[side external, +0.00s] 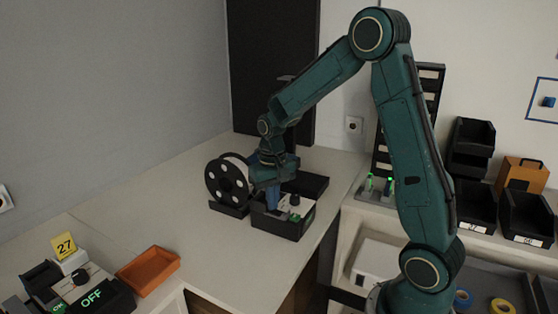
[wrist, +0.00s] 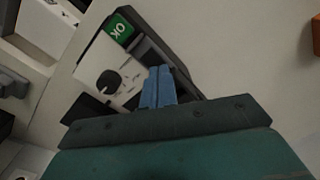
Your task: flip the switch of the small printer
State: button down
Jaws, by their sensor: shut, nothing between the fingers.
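A small black device with a white top panel, which I take to be the small printer (side external: 283,226), stands on the counter under my gripper (side external: 273,208). In the wrist view its white panel (wrist: 112,72) carries a black round knob (wrist: 108,82), and a green OK label (wrist: 119,29) sits at one corner. My gripper's blue fingers (wrist: 159,73) are closed together with nothing between them, over a dark slot or recess beside the panel. The fingers hide part of this area, so the switch and its position are not clear. I cannot tell whether the fingertips touch the device.
A black spool (side external: 228,181) on a stand is close left of the device, and a dark flat tray (side external: 306,184) lies behind it. An orange tray (side external: 148,270) and another panel device with an OFF display (side external: 92,298) are at lower left. The counter between is clear.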

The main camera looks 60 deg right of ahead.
aim_at(273, 212)
jog(key=shift+f, duration=0.3)
jog(key=shift+r, duration=0.15)
dwell(0.3)
jog(key=shift+r, duration=3.4)
jog(key=s+a+r+n+t, duration=0.2)
jog(key=s+a, duration=0.4)
jog(key=s, duration=0.3)
jog(key=s+a+r+n+t, duration=0.3)
jog(key=s+a+r, duration=0.3)
jog(key=s, duration=0.4)
jog(key=shift+s+a+r+n+t, duration=0.2)
jog(key=shift+s+n+t, duration=0.1)
jog(key=shift+n, duration=0.2)
